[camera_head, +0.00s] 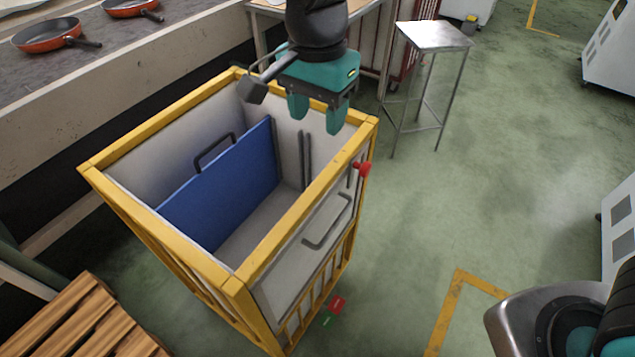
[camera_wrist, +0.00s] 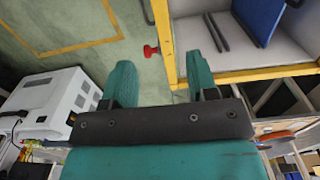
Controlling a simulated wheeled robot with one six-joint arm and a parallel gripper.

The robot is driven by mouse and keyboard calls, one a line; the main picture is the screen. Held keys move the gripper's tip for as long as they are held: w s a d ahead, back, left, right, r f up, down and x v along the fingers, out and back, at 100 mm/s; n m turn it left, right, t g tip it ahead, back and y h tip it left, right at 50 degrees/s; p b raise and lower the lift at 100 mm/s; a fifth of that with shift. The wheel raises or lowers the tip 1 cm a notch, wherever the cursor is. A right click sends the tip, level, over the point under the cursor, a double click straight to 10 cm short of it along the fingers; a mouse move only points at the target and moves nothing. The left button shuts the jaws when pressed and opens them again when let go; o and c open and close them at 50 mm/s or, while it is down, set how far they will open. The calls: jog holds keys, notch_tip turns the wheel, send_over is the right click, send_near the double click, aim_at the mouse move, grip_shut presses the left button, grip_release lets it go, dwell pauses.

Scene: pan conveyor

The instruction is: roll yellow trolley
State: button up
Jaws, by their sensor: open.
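The yellow trolley (camera_head: 245,277) stands upright on the green floor in the middle of the head view. It is an open-topped box with a yellow frame, pale walls, a blue divider panel (camera_head: 225,185) inside and a dark handle (camera_head: 328,222) on its right side. A red knob (camera_head: 362,168) sticks out near its far right corner. My gripper (camera_head: 315,120) is open and empty, above the trolley's far end near that corner. In the wrist view the trolley's yellow rim (camera_wrist: 255,73) and the red knob (camera_wrist: 151,50) lie beyond the open fingers (camera_wrist: 160,85). I cannot tell whether they touch the rim.
The conveyor (camera_head: 100,75) with red pans (camera_head: 50,35) runs along the left. A wooden pallet (camera_head: 80,320) is at the lower left. A metal stool (camera_head: 432,38) stands behind the trolley. White machines (camera_head: 612,50) stand at the right.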

aim_at(318, 185)
notch_tip(318, 185, down, 16)
dwell(0.4)
grip_shut()
